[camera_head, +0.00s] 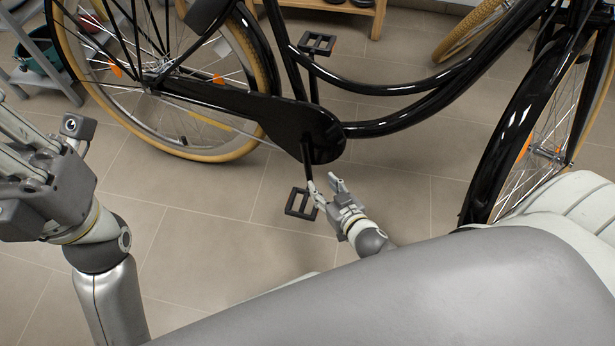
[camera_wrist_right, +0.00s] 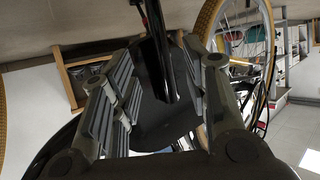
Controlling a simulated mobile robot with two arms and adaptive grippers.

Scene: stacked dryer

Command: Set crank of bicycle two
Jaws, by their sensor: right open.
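A black bicycle fills the head view, with a black chain case (camera_head: 300,125) at its middle. Its near crank (camera_head: 308,160) points down from the case to the near pedal (camera_head: 301,204). The far pedal (camera_head: 318,44) sits at the top. My right gripper (camera_head: 323,184) is open, right beside the lower crank and near pedal; I cannot tell whether it touches. In the right wrist view, the open fingers (camera_wrist_right: 150,95) stand on either side of the chain case and a dark upright bar (camera_wrist_right: 155,40). My left gripper (camera_head: 35,150) is at the left edge, its fingertips partly cut off.
The rear wheel (camera_head: 205,148) and front wheel (camera_head: 535,150) flank the crank. A second bicycle's tyre (camera_head: 465,32) shows at the top right. A wooden shelf (camera_head: 378,18) stands behind. Tiled floor (camera_head: 210,225) is clear below the bicycle.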

